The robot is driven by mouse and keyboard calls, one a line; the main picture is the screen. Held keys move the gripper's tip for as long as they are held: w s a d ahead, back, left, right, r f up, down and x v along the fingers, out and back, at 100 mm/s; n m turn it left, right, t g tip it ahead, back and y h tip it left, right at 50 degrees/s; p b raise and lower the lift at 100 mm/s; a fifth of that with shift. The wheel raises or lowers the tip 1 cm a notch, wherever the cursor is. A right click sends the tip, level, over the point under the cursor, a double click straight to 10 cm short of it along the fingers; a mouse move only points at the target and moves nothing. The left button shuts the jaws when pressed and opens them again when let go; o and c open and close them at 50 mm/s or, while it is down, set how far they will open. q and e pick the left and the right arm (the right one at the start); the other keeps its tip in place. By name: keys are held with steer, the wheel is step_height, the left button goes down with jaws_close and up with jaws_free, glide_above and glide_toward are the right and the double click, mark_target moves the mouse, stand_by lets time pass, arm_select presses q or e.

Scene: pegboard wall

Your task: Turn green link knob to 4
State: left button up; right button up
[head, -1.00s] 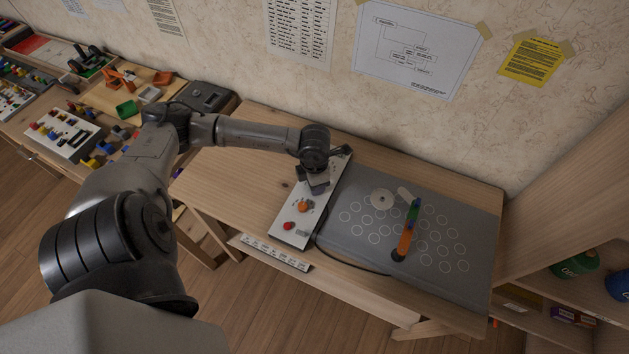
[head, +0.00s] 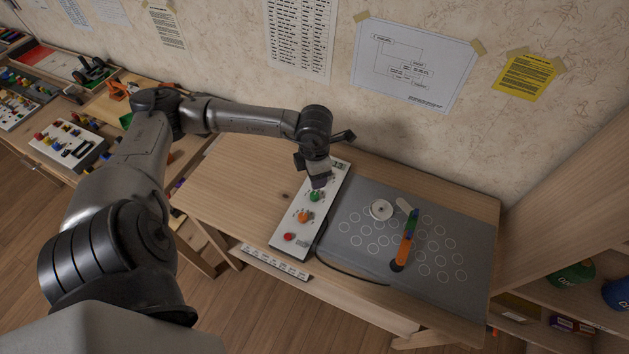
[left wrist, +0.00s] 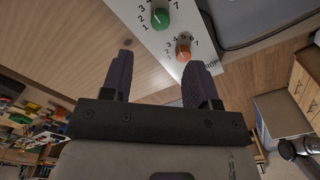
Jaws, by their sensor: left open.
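The green knob (head: 314,196) sits on the white control panel (head: 283,249) on the table, above an orange knob (head: 303,217) and a red knob (head: 289,237). In the left wrist view the green knob (left wrist: 160,18) is at the top, ringed by printed numbers; I cannot tell which number it points to. The orange knob (left wrist: 183,50) is below it. My left gripper (head: 319,184) is just above the green knob in the head view. In the left wrist view its fingers (left wrist: 160,72) are apart with nothing between them. My right gripper is not in view.
The wooden table (head: 240,195) is clear left of the panel. Shelves stand at right.

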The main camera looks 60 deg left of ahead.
arm_select(q)
step_height(320, 180, up, 4)
steer(key=shift+f, duration=0.1)
stand_by(0.5)
stand_by(0.4)
